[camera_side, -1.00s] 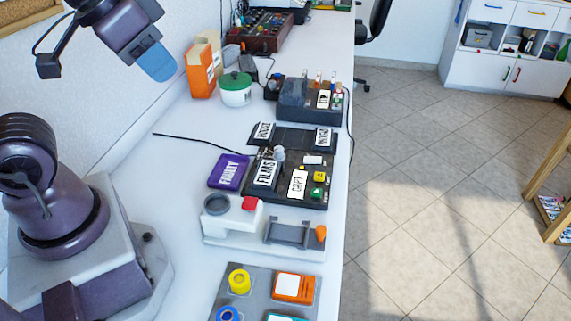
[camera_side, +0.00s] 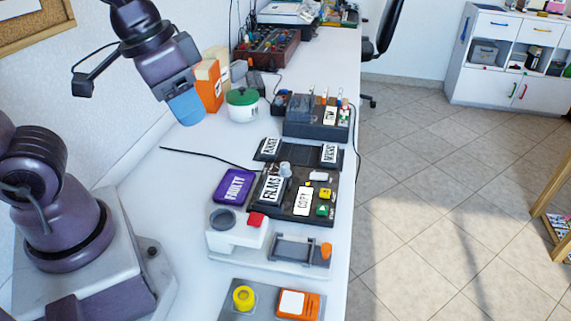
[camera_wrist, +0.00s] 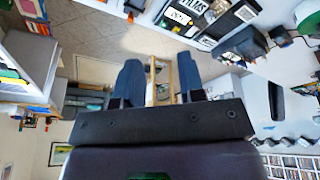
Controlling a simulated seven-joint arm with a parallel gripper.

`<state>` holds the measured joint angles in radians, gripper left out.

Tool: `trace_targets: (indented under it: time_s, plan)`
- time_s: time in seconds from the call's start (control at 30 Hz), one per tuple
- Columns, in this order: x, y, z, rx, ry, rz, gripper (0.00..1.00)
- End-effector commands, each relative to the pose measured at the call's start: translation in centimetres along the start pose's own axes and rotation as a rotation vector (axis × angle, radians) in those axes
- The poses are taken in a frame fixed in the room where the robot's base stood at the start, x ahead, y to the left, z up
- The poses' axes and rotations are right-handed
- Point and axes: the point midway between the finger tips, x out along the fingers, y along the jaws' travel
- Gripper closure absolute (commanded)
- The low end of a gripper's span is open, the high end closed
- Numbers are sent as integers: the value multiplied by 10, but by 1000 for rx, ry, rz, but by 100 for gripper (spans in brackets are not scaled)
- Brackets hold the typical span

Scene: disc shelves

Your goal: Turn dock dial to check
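The dark dock (camera_side: 262,217) stands on the white table and carries labels reading FILMS and COPY, plus small yellow and green buttons. A pale grey upright knob (camera_side: 285,169), which looks like the dial, stands at its back beside the FILMS label. Its mark and setting are too small to read. My gripper (camera_side: 187,110) hangs in the air, left of and behind the dock, apart from it; blue fingers show. In the wrist view my gripper (camera_wrist: 160,84) has its two fingers well apart with nothing between them. Part of the labelled dock (camera_wrist: 220,22) shows at the top there.
A purple FAULTY case (camera_side: 233,186) lies left of the dock. A white device (camera_side: 228,240) stands in front. Behind are a dark box (camera_side: 316,128) with upright items, a green-lidded pot (camera_side: 243,106) and orange boxes (camera_side: 209,86). A black cable crosses the table.

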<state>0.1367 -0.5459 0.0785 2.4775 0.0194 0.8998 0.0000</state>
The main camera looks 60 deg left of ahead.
Motion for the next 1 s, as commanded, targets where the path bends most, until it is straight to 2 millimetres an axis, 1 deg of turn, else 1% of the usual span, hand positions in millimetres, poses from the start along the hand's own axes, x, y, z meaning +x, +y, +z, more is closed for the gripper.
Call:
trace_targets:
  time_s: [0.03,0.1,0.17,0.27,0.3,0.37,0.4,0.47,0.53,0.6,0.67,0.7,0.77,0.8,0.9,1.0]
  plan:
    - [16,-4,-5,27,-68,-15,64]
    - [35,-17,-16,70,-116,-65,64]
    - [52,-30,-29,110,-138,-124,64]
    - [81,-54,-53,200,-150,-240,64]
    - [93,-63,-64,245,-147,-291,64]
    - [110,-78,-80,322,-138,-368,64]
    - [120,-86,-92,383,-127,-418,64]
    - [135,-97,-111,486,-110,-489,64]
    - [152,-107,-133,626,-86,-563,64]
    - [168,-112,-156,788,-63,-618,64]
    - [181,-112,-174,944,-51,-648,64]
    - [190,-111,-184,1055,-49,-657,64]
    - [204,-106,-197,1230,-61,-652,64]
    - [213,-101,-204,1352,-82,-632,64]
    - [231,-92,-207,1617,-184,-539,64]
    - [236,-92,-198,1779,-330,-409,64]
